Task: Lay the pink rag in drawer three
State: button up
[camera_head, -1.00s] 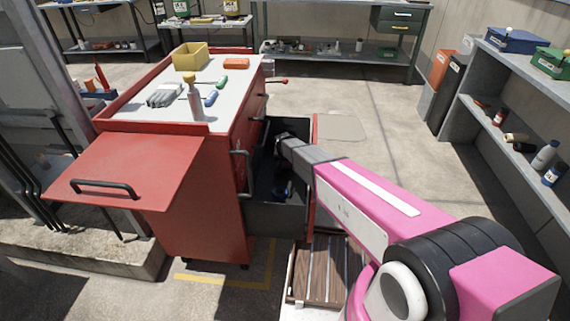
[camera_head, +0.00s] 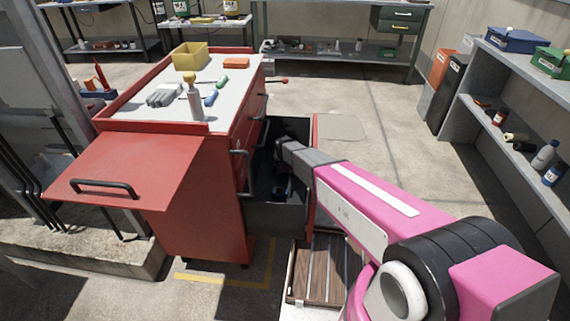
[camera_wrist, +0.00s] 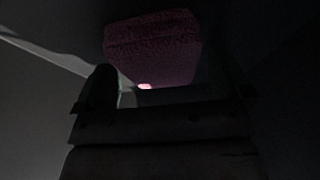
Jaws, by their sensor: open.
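The pink rag (camera_wrist: 152,45) shows dark and folded into a block in the upper middle of the wrist view. It is in deep shadow, and I cannot tell whether it touches a finger or what it rests on. My gripper (camera_wrist: 165,92) is open below it in that view. In the head view my wrist reaches down into a pulled-out dark drawer (camera_head: 276,218) on the right side of the red tool cart (camera_head: 205,225). My fingers are mostly hidden there, and the rag is not visible. No drawer number is readable.
The cart top holds a yellow bin (camera_head: 190,56), a bottle (camera_head: 195,102), gloves (camera_head: 165,95) and small tools. A red side shelf (camera_head: 130,165) sticks out at left. A slatted wooden piece (camera_head: 320,270) lies below the arm.

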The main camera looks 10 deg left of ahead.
jog(key=v, duration=1.2)
